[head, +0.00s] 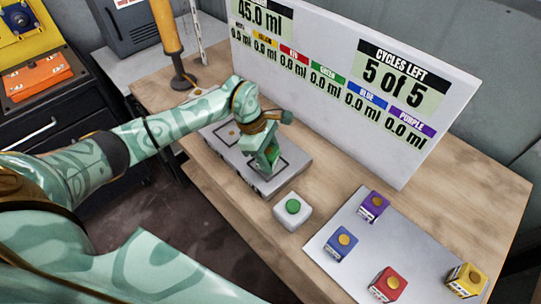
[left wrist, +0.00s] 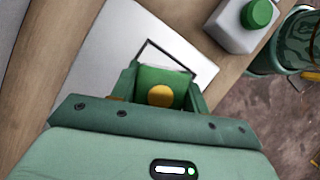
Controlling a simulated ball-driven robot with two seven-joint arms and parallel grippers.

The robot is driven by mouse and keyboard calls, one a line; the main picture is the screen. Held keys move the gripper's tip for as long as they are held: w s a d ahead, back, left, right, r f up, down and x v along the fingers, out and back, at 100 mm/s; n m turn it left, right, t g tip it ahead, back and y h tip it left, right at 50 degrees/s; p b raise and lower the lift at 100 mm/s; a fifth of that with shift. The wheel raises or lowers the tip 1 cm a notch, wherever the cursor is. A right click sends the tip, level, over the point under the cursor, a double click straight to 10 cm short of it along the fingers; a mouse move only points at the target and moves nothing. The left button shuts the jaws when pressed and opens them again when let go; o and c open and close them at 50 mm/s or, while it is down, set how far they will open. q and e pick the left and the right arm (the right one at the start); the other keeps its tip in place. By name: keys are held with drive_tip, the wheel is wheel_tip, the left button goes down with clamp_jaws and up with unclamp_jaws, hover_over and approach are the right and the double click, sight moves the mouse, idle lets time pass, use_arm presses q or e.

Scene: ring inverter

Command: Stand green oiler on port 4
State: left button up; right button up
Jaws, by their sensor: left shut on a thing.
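The green oiler (head: 269,158) is a small green block with a yellow round top, which shows in the left wrist view (left wrist: 160,95). My left gripper (head: 264,150) is shut on it, pointing down, with a finger on either side. The oiler is over the right end of the grey platform (head: 228,158), at a black square outline (head: 281,163). Part of that outline shows beyond the oiler in the left wrist view (left wrist: 150,45). I cannot tell whether the oiler touches the platform. Port numbers are not readable. My right gripper is not in view.
A white box with a green button (head: 293,208) stands just right of the platform. A pale tray (head: 350,205) holds purple (head: 373,206), blue (head: 341,243), red (head: 387,284) and yellow (head: 466,280) oilers. A display board (head: 340,75) stands behind, reading "5 of 5".

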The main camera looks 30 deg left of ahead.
use_arm(q)
drive_tip(key=shift+r, duration=0.1)
drive_tip(key=o, duration=1)
drive_tip(key=shift+o, duration=0.2)
drive_tip(key=p+v, duration=0.1)
drive_tip(key=v, duration=1.1)
